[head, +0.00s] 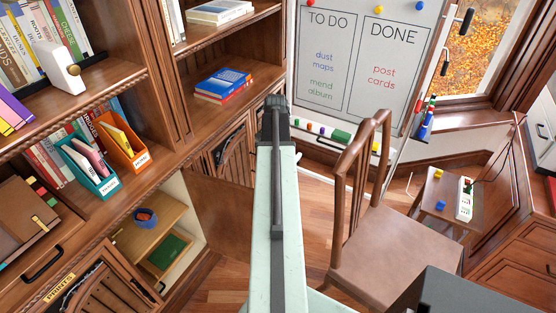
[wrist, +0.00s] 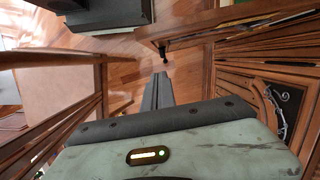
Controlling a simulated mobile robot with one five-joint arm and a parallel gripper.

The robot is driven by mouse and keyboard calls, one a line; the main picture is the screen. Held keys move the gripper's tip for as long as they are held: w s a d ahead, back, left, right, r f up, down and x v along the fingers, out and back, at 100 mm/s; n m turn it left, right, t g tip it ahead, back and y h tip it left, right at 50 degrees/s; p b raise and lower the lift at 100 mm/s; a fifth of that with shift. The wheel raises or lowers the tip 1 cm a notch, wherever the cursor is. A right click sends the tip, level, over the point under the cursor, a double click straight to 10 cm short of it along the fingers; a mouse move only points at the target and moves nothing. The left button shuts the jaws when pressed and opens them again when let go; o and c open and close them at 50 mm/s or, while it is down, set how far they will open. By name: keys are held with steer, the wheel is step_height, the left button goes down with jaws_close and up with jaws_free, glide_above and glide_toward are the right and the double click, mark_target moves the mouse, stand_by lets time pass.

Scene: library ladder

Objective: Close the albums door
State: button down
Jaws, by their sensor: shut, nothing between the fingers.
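The open cabinet door (head: 222,212) is a brown wooden panel in the head view, swung out into the room to the left of my arm. It stands at the right side of a low compartment (head: 186,212) holding a green album (head: 168,252) and a blue round item. In the wrist view what looks like this door (wrist: 225,22) juts in from the upper right, with a dark handle (wrist: 164,50) near its end. My gripper (wrist: 158,90) is shut and empty, apart from the door. In the head view my arm hides the fingertips.
A wooden chair (head: 385,245) stands close to the right of my arm. Slatted cabinet fronts (wrist: 265,85) line the right of the wrist view. A whiteboard (head: 365,60) stands at the back. Some clear floor (wrist: 120,75) lies between chair and cabinets.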

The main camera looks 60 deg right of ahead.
steer(key=a+f+b, duration=0.2)
steer(key=a+f, duration=0.1)
steer(key=a, duration=0.2)
steer(key=shift+s+f, duration=0.4)
